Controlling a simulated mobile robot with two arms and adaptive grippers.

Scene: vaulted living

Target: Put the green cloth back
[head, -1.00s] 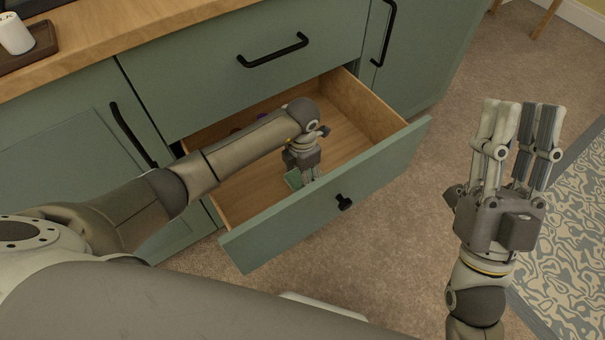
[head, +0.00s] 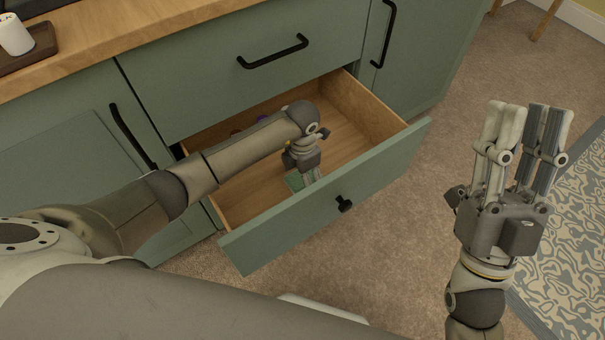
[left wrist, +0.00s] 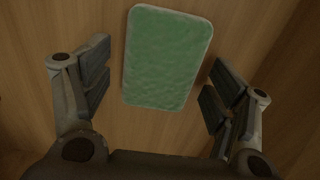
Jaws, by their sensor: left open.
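The green cloth (left wrist: 166,58) lies flat on the wooden floor of the open drawer (head: 240,203). In the left wrist view it is a green rounded rectangle with a pale edge, beyond and between the open fingers. In the head view a small part of the cloth (head: 294,182) shows beside my left gripper (head: 309,178). My left gripper is inside the drawer, pointing down. It is open, with nothing between its fingers (left wrist: 157,95).
Purple and reddish items (head: 262,117) lie at the drawer's back, partly hidden by my left arm. A shut drawer (head: 250,60) is above. The wooden counter (head: 130,30) bears a dark tray (head: 38,55) with a white cup (head: 15,35). Carpet (head: 400,230) is clear right of the drawer.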

